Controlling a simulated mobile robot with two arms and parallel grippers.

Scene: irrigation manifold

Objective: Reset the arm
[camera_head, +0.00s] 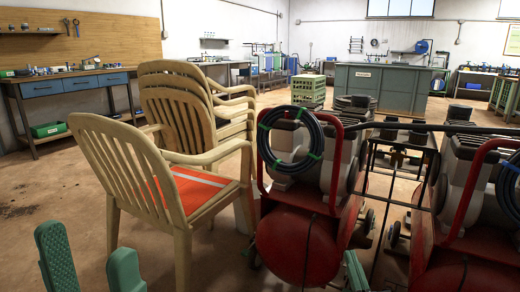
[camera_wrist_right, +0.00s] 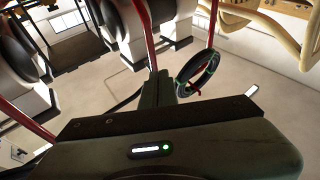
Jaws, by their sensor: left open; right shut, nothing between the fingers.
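My left gripper (camera_head: 90,262) shows at the bottom left of the head view. Its two green fingers stand apart, with nothing between them, in front of the beige plastic chair. My right gripper (camera_head: 353,270) shows at the bottom, in front of the red machines. Only its green fingertips are visible there, close together. In the right wrist view my right gripper (camera_wrist_right: 158,88) is shut and holds nothing. Most of both arms is out of frame.
A beige chair (camera_head: 195,155) with an orange seat and stacked chairs stand ahead of my left gripper. Red compressor-like machines (camera_head: 300,235) with a coiled hose (camera_head: 262,140) crowd the right side. Workbenches (camera_head: 75,82) line the walls. Open floor (camera_head: 40,185) lies at left.

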